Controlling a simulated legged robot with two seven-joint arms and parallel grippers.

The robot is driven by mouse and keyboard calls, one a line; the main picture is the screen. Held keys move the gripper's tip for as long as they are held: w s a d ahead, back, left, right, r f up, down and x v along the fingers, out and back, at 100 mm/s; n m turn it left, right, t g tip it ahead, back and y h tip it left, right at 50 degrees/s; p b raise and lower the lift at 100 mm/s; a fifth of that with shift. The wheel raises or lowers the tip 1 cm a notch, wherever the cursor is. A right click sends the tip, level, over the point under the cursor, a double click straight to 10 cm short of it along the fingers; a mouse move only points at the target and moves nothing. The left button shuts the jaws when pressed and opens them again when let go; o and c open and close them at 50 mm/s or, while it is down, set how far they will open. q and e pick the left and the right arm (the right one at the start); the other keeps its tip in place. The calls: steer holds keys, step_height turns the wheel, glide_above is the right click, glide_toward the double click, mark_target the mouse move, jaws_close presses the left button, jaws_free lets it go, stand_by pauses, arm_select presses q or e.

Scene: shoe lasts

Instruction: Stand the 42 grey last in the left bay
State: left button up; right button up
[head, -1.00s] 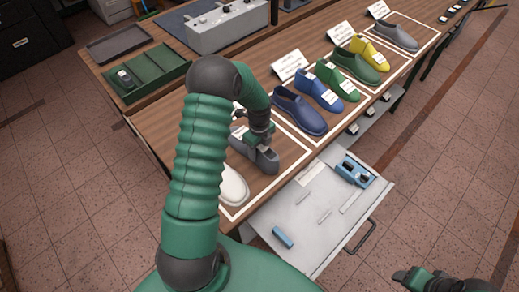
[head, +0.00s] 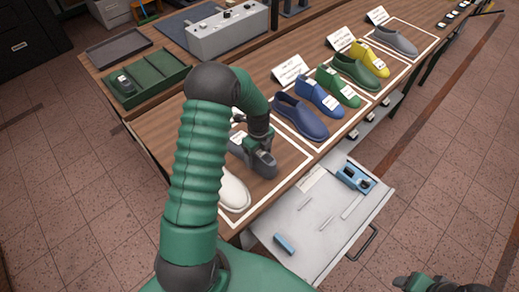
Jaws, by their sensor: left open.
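A dark grey last (head: 262,164) is on the table inside the white-outlined left bay (head: 296,172), beside a white last (head: 234,192). My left gripper (head: 258,146) is open at the top of the grey last, with its fingers close around it. I cannot tell whether they touch it. My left arm hides part of the white last and the left side of the bay. Another grey last (head: 396,42) lies in the far right bay; size labels are too small to read. My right gripper (head: 420,280) is at the lower right, over the floor, away from the lasts.
Blue (head: 300,118), green (head: 356,70) and yellow (head: 372,58) lasts stand close together right of the left bay. An open drawer (head: 310,232) with small tools juts out below the table's front edge. A green tray (head: 150,80) and a grey control box (head: 226,30) are behind.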

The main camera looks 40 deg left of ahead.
arm_select(q)
steer(key=r, duration=0.5)
steer(key=shift+w+a+r+b, duration=0.15)
steer(key=shift+a+r+b, duration=0.15)
steer(key=shift+b, duration=0.05)
step_height(320, 180, up, 11)
steer(key=d, duration=0.1)
steer(key=shift+b, duration=0.4)
arm_select(e)
steer(key=shift+a+f, duration=0.1)
steer(key=shift+f, duration=0.65)
arm_select(q)
steer(key=shift+a, duration=0.2)
arm_select(e)
steer(key=shift+a, duration=0.15)
